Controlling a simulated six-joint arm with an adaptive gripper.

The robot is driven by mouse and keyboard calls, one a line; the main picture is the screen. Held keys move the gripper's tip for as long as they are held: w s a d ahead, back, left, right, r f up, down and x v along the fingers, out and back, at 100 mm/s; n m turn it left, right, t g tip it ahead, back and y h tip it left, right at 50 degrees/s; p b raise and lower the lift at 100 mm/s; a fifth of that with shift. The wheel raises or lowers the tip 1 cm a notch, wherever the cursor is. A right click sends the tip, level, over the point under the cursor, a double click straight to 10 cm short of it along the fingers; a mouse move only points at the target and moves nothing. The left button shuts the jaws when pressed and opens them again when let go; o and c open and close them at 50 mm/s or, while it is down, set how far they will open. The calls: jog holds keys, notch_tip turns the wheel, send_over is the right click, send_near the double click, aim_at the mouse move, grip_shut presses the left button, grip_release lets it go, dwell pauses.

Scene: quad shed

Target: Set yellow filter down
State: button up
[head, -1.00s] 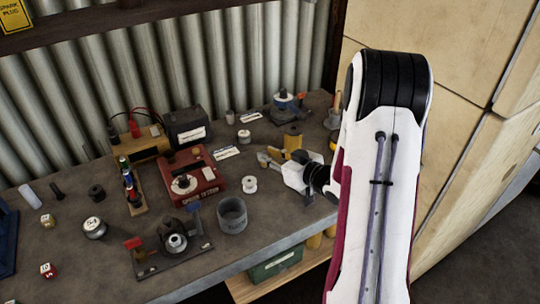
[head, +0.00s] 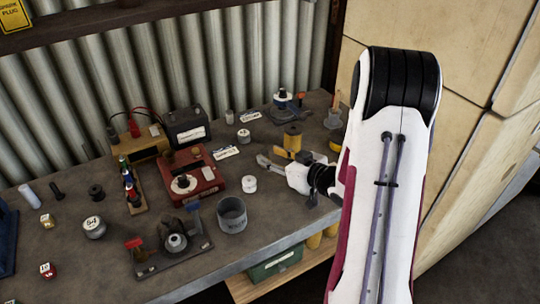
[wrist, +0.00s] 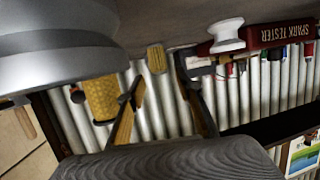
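The yellow filter (head: 292,138) stands upright on the workbench, just behind my gripper in the head view. A yellow mesh-sided cylinder, seemingly this filter, shows in the wrist view (wrist: 100,98), beside the outer side of the left finger. My gripper (head: 273,157) is low over the bench. In the wrist view its two fingers (wrist: 160,76) are spread, with nothing held between them. A smaller yellow ribbed piece (wrist: 156,58) shows beyond the fingertips; I cannot tell what it is.
A white spool (head: 249,184) and the red spark tester (head: 190,178) are left of my gripper. A grey cup (head: 232,215) stands nearer the front edge. A large grey rounded shape (wrist: 50,60) fills the wrist view's upper left.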

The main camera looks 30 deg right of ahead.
jog(key=v, duration=1)
jog(key=shift+s+d+r, duration=0.1)
jog(key=shift+s, duration=0.1)
dwell(0.5)
jog(key=shift+w+d+r+g+h, duration=0.1)
jog(key=shift+w+r+g+h, duration=0.2)
jog(key=shift+w+g+h, duration=0.15)
jog(key=s+a+r+m+g+h, duration=0.1)
jog(key=s+a+r+g+h, duration=0.15)
jog(key=r, duration=0.25)
jog(key=s+a+r+m+g+h, duration=0.1)
jog(key=s+r+h, duration=0.15)
jog(key=r, duration=0.25)
jog(key=s+a+r+g+y, duration=0.1)
jog(key=s+a+g+y, duration=0.2)
jog(key=s+a, duration=1.4)
jog(key=shift+s+a+r+g, duration=0.15)
jog(key=shift+s+a+g, duration=0.15)
jog(key=shift+g, duration=0.4)
